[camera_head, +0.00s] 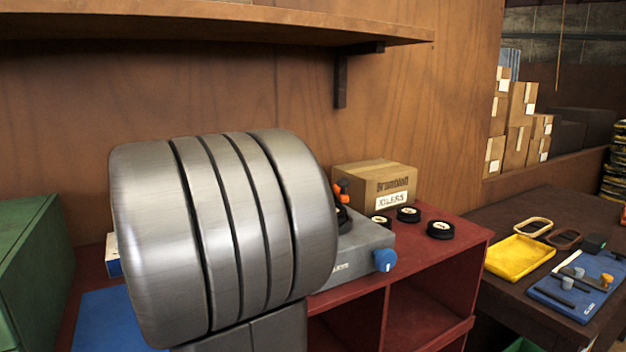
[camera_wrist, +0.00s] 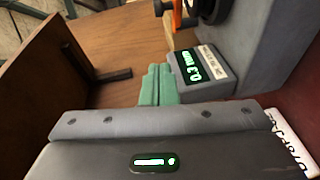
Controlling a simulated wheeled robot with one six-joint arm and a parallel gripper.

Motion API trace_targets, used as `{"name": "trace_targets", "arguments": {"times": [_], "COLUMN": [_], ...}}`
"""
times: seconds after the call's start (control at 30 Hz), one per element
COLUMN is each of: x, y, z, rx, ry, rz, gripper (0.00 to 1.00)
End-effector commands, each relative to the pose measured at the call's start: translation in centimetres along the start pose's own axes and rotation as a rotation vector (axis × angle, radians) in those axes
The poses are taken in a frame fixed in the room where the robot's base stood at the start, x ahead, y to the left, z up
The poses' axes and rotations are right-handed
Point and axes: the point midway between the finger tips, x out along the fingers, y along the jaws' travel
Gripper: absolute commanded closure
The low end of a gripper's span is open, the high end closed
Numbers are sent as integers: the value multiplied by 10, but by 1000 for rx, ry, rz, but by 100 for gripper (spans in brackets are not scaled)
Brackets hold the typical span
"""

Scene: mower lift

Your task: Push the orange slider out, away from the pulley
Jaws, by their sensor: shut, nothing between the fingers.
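The orange slider (camera_head: 342,189) stands up on the grey device (camera_head: 355,250), just right of my large metal arm link. In the wrist view the orange slider (camera_wrist: 178,14) is at the top edge, partly cut off, with a black round part, likely the pulley (camera_wrist: 215,10), to its right. My gripper (camera_wrist: 157,68) has its green fingers together and empty. In the picture the fingertips lie below the slider and left of the device's lit display (camera_wrist: 192,68); I cannot tell whether they touch the device. My gripper is hidden behind my arm in the head view.
A cardboard box (camera_head: 375,186) and black idler wheels (camera_head: 440,230) are on the red bench (camera_head: 465,240) beside the device. A blue knob (camera_head: 384,260) sticks out of its front. A wooden shelf (camera_head: 230,22) hangs above. A yellow tray (camera_head: 519,257) lies on the right table.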

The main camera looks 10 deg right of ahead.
Motion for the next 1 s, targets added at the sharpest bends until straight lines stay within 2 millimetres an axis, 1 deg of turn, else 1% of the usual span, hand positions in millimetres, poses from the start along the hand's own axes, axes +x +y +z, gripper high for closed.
{"name": "trace_targets", "arguments": {"times": [0.3, 0.47, 0.67, 1.0], "x": [1, 11, 40, 99], "y": [0, 1, 2, 1], "z": [0, 0, 1, 1], "rx": [0, -1, -2, -3], "ry": [0, -3, -5, -5], "rz": [0, 1, 1, -1], "gripper": [100, 100, 100, 100]}}
